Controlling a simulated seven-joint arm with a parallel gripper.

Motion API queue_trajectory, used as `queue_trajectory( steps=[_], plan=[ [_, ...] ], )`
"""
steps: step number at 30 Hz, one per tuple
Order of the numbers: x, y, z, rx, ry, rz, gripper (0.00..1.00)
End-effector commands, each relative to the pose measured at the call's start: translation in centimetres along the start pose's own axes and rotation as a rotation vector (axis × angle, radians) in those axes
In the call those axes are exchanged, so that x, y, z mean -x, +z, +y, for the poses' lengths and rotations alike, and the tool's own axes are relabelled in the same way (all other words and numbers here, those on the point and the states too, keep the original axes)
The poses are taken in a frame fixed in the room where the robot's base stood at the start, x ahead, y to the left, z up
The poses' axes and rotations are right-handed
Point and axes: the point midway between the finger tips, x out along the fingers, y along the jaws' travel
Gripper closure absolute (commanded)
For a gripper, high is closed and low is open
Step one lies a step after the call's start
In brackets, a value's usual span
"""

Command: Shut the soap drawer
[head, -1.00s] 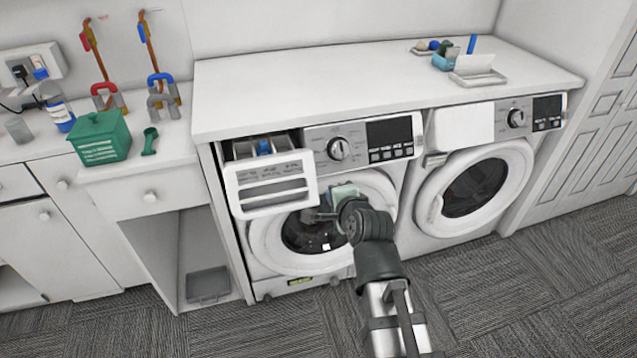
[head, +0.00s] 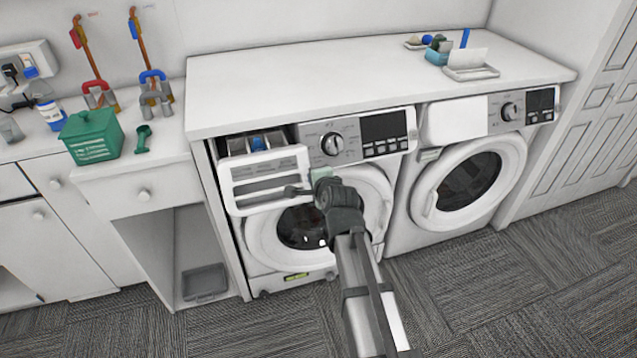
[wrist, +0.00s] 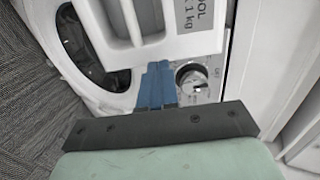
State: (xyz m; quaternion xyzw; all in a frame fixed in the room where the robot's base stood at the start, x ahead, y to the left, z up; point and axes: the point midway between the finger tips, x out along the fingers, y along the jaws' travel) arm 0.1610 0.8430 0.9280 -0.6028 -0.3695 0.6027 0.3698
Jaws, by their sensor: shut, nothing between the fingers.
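The soap drawer (head: 262,180) of the left washing machine (head: 305,235) stands pulled out at the upper left of its front, with its inside compartments and a blue part (head: 258,143) showing from above. In the wrist view the drawer front (wrist: 185,35) lies just past my blue fingers (wrist: 157,85). I cannot tell whether the fingertips touch it. The machine's dial (wrist: 192,80) shows beside the fingers.
A second washing machine (head: 468,180) stands to the right, its door closed. The white worktop (head: 330,80) runs above both machines. A green box (head: 90,137) and a green scoop (head: 142,138) stand on the left counter. The carpet in front is clear.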

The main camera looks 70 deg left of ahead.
Motion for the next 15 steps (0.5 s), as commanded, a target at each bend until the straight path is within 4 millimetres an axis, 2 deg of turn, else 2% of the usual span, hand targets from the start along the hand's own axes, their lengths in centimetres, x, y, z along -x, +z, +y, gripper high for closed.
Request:
queue_trajectory(
  steps=[1,6,15],
  plan=[
    [-0.62,-0.02,-0.04,0.0,0.001,0.0,1.0],
    [-1.3,0.01,0.04,0.0,0.001,0.0,1.0],
    [-1.34,0.03,0.06,0.0,0.001,0.0,1.0]
  ],
)
